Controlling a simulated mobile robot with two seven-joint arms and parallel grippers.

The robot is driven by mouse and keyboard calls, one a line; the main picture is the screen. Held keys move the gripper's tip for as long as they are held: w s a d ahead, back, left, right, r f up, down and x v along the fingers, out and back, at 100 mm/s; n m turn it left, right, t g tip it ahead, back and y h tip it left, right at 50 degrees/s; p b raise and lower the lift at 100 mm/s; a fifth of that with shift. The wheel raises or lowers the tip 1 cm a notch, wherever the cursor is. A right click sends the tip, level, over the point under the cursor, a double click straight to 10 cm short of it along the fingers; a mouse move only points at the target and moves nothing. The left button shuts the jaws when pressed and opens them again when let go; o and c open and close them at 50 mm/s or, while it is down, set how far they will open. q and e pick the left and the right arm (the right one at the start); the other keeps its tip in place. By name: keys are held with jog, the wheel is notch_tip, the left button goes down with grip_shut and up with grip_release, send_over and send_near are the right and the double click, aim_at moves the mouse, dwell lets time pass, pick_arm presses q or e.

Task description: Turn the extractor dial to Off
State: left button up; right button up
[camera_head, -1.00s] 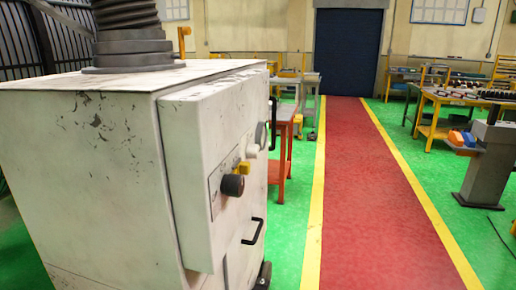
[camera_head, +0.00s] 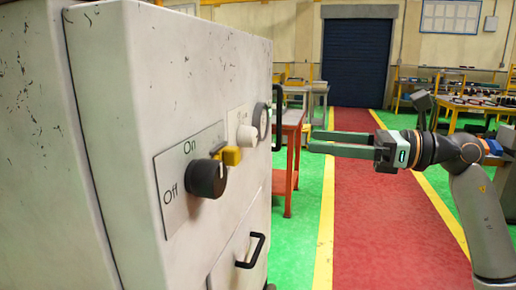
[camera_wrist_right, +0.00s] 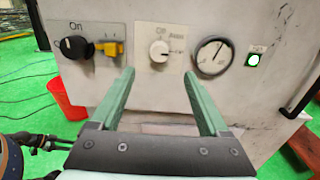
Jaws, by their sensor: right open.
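The extractor dial (camera_head: 205,178) is a round black knob on a plate marked On and Off, on the pale cabinet's front panel. It also shows at the upper left of the right wrist view (camera_wrist_right: 75,47). A white mark shows on the knob, but I cannot tell firmly which setting it indicates. A yellow piece (camera_head: 231,155) sticks out beside the dial. My right gripper (camera_head: 312,141) is open and empty, to the right of the panel and apart from it. In the right wrist view, its fingers (camera_wrist_right: 159,72) point at the panel below a white knob.
The white knob (camera_head: 247,135) and a round gauge (camera_head: 261,120) sit farther along the panel. A black handle (camera_head: 251,251) juts out below the dial. A red bin (camera_wrist_right: 68,97) stands on the green floor. The red walkway (camera_head: 360,230) beside the cabinet is clear.

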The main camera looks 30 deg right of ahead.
aim_at(255, 136)
jog(key=p+x, duration=0.3)
jog(key=x, duration=0.7)
jog(key=shift+r+p, duration=0.2)
jog(key=shift+p, duration=0.2)
jog(key=shift+w+a+p, duration=0.35)
jog(key=shift+w+a, duration=0.05)
jog(key=shift+w, duration=0.1)
pick_arm(q)
jog(key=shift+s+a+r, duration=0.2)
jog(key=shift+a+r, duration=0.3)
jog(key=shift+r, duration=0.2)
jog(key=shift+s+a+r, duration=0.2)
jog(key=shift+a+r, duration=0.3)
jog(key=shift+r, duration=0.15)
pick_arm(e)
jog(key=shift+w+a+f, duration=0.15)
jog(key=shift+w+a, duration=0.2)
pick_arm(q)
jog(key=shift+d+r, duration=0.1)
jog(key=shift+d, duration=0.05)
pick_arm(e)
grip_shut()
